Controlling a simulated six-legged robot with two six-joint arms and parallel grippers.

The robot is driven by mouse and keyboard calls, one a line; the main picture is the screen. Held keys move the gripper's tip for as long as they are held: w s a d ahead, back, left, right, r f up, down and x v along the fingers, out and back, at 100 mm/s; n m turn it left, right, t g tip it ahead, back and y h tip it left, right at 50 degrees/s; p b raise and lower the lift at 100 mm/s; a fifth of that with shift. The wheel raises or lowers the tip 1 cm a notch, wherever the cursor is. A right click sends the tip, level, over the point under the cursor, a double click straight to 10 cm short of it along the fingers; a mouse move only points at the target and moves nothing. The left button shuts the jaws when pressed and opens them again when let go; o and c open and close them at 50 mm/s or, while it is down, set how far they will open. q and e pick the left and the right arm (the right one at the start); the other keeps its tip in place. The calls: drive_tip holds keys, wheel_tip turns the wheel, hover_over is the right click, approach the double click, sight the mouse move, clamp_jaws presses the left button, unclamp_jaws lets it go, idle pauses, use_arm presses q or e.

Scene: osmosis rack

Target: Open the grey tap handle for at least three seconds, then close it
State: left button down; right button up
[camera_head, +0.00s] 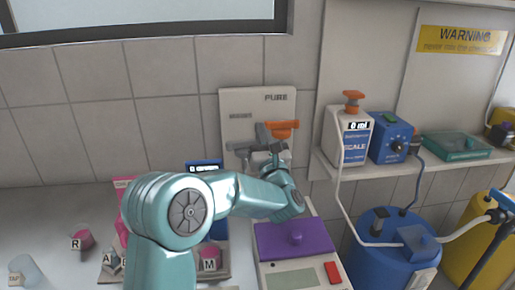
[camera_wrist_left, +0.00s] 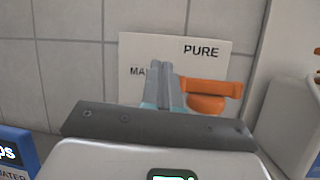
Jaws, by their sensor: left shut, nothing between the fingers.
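A white wall panel (camera_head: 260,105) carries two tap handles, with the word PURE at its upper right. The grey tap handle (camera_head: 241,144) is on the left of the panel, and the orange tap handle (camera_head: 283,127) is on the right. My left gripper (camera_head: 276,147) is in front of the panel, just below the orange handle and right of the grey one. In the left wrist view its fingers (camera_wrist_left: 163,75) are together and empty, left of the orange handle (camera_wrist_left: 210,88). There the grey handle cannot be told apart from the fingers. Contact with either handle is unclear. My right gripper is not in view.
A purple-topped device (camera_head: 292,238) sits below my left arm. A white SCALE bottle (camera_head: 355,140) and a blue box (camera_head: 390,137) stand on a shelf at right. A blue barrel (camera_head: 375,258) is below it. A pink-red R weight (camera_head: 84,239) lies on the left counter.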

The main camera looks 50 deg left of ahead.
sight(244, 146)
use_arm(q)
drive_tip(key=s+d+f+n+g+h+p, duration=0.1)
drive_tip(key=s+d+f+g+h, duration=0.3)
drive_tip(key=d+f, duration=0.4)
drive_tip(key=w+a+t+p, duration=0.1)
drive_tip(key=w+a+p, duration=0.3)
drive_tip(key=a, duration=0.7)
drive_tip(key=shift+w+a+r, duration=0.25)
drive_tip(key=shift+w+a, duration=0.1)
drive_tip(key=shift+w, duration=0.45)
